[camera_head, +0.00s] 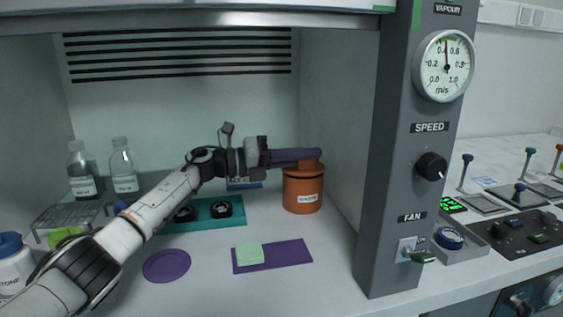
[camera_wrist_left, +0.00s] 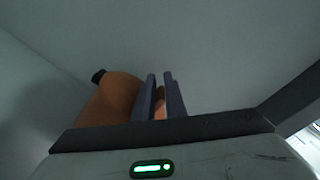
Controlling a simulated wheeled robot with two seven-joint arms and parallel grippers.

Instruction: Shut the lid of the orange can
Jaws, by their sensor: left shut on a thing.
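The orange can (camera_head: 302,195) with a white label stands at the back right of the hood's bench. Its darker orange lid (camera_head: 291,170) lies across the top; I cannot tell whether it sits fully down. My left gripper (camera_head: 311,153) reaches in from the left, its purple fingers level just above the lid. They are shut on a small orange part of the lid, seen between the fingers (camera_wrist_left: 161,95) in the left wrist view. A rounded orange surface (camera_wrist_left: 112,98) shows left of the fingers there, with a small black piece at its edge. My right gripper is not in view.
A teal tray (camera_head: 172,227) with dark round pieces lies under my left arm. Bottles (camera_head: 123,165) stand back left. The hood's grey post (camera_head: 392,200) is right of the can.

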